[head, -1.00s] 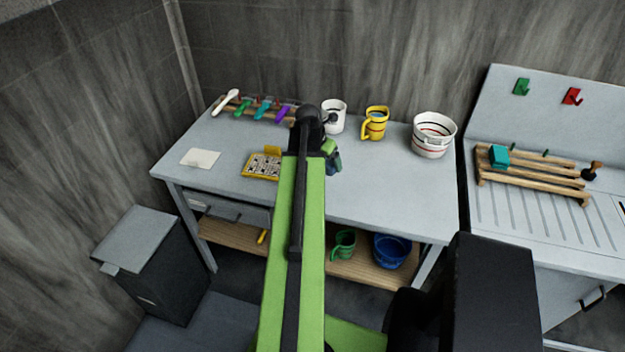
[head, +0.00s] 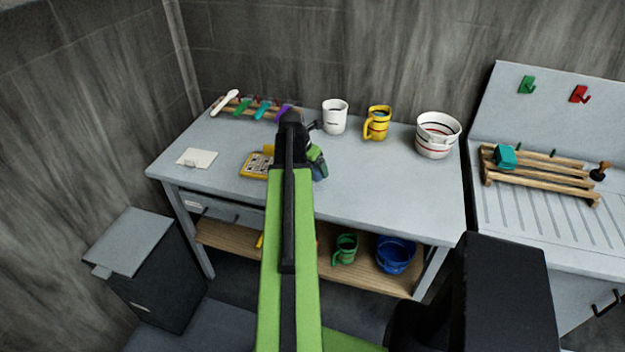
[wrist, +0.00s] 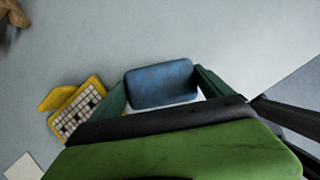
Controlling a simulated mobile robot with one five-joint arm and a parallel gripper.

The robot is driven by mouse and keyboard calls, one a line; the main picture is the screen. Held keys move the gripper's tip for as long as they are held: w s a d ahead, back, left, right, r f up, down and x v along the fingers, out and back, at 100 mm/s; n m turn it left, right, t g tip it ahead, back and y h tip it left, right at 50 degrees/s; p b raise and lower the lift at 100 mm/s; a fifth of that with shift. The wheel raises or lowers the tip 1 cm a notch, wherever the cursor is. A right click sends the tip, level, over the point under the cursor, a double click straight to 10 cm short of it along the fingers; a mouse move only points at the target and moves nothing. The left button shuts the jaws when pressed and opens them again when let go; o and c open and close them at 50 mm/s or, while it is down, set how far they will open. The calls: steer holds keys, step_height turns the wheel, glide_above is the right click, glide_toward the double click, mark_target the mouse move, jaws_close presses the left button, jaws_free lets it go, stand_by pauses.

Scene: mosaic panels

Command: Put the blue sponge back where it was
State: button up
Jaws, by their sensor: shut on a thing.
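The blue sponge (wrist: 162,82) sits between the two green fingers of my gripper (head: 316,161), which is shut on it. In the wrist view the sponge's broad blue face shows, with the grey tabletop around it. A white edge shows just below the sponge there, and I cannot tell what it belongs to. In the head view my arm and gripper hide most of the sponge. My gripper is over the worktable (head: 385,190), to the right of the yellow-framed mosaic panel (head: 255,166). I cannot tell whether the sponge touches the table.
A white card (head: 198,158) lies at the table's left. A rack with coloured tools (head: 243,109), a white mug (head: 335,117), a yellow mug (head: 377,123) and white bowls (head: 437,136) stand along the back. The table's right front is clear. A sink unit (head: 522,222) stands right.

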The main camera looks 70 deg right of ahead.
steer(key=shift+f+b, duration=2.15)
steer(key=shift+b, duration=0.05)
steer(key=o, duration=0.9)
steer(key=shift+r, duration=0.1)
steer(key=p+v, duration=1.1)
steer(key=v, duration=0.1)
steer(key=shift+r+p, duration=0.2)
steer(key=shift+p, duration=0.1)
